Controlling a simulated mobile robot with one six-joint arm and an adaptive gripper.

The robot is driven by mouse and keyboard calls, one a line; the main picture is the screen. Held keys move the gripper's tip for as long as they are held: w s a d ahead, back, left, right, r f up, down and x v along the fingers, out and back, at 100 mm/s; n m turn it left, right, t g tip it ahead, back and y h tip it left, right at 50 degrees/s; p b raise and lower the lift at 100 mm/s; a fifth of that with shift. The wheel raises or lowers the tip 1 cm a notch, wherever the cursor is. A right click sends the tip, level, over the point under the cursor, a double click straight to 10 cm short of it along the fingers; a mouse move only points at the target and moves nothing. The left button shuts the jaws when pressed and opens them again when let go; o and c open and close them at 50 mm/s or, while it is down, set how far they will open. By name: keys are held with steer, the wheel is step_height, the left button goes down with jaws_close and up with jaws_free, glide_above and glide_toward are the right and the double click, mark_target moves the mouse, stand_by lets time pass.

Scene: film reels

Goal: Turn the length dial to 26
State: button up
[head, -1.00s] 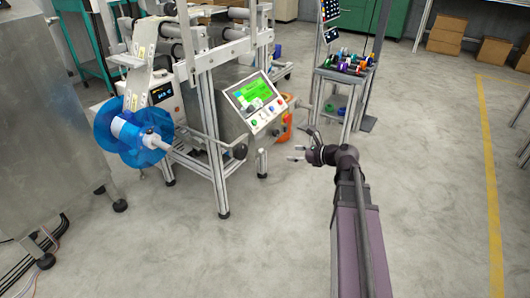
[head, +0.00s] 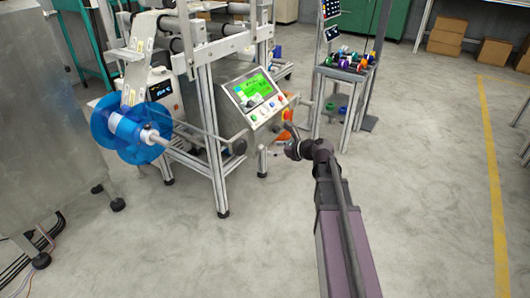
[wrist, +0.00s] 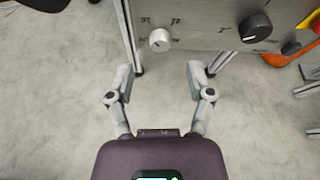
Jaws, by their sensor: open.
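A silver round knob (wrist: 159,39) sits on a grey metal panel (wrist: 200,38) in the wrist view, with small printed marks around it that are too small to read surely. A larger black knob (wrist: 255,27) is to its right on the same panel. I cannot tell for certain which is the length dial. My gripper (wrist: 158,75) is open and empty, its two fingers apart just below the silver knob in the picture, not seen touching it. In the head view my gripper (head: 289,131) is beside the lower right of the control box (head: 262,97), whose green screen (head: 254,88) is lit.
A blue film reel (head: 130,132) is on a shaft at the left of the machine frame (head: 208,130). An orange object (wrist: 297,47) is at the wrist view's right. The floor at right is clear.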

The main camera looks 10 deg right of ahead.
mark_target(264, 148)
steer(key=shift+b+x, duration=0.75)
steer(key=shift+x, duration=1.75)
jaws_close()
